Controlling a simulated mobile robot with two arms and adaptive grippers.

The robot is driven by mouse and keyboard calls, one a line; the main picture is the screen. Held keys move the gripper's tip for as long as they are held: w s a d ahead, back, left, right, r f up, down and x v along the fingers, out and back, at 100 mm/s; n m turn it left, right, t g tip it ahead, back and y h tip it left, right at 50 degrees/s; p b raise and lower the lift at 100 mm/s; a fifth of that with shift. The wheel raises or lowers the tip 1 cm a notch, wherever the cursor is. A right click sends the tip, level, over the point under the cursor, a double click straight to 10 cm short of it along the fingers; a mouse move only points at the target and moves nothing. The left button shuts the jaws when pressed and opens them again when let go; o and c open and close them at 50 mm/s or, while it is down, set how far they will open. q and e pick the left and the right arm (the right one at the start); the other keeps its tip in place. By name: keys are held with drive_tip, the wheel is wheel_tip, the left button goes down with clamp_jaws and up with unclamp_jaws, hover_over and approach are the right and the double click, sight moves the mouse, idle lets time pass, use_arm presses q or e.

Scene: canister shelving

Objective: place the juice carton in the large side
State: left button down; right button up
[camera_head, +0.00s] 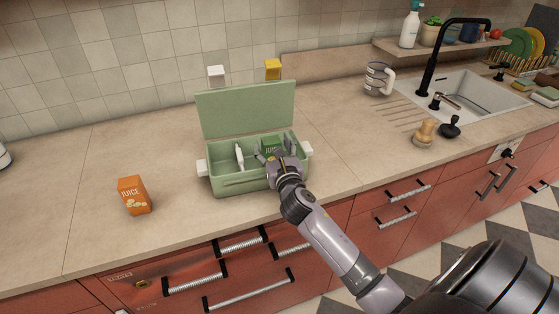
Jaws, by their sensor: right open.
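An open green lunch box (230,187) stands on the counter with its lid (245,114) raised at the back. A white divider (239,156) splits it into a narrower left side and a larger right side. A green juice carton (271,144) is in the larger right side, partly hidden by my gripper. My right gripper (271,152) is open at the box's right side, its fingers at the green carton; I cannot tell whether they touch it. An orange juice carton (133,195) stands on the counter left of the box. My left gripper is not in view.
A glass mug (378,79), a wooden brush (425,133) and a black stopper (450,127) lie to the right, near the sink (480,98) and black faucet (432,60). The counter between the orange carton and the box is clear.

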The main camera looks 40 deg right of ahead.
drive_tip(key=b+v, duration=0.1)
drive_tip(key=v, duration=0.9)
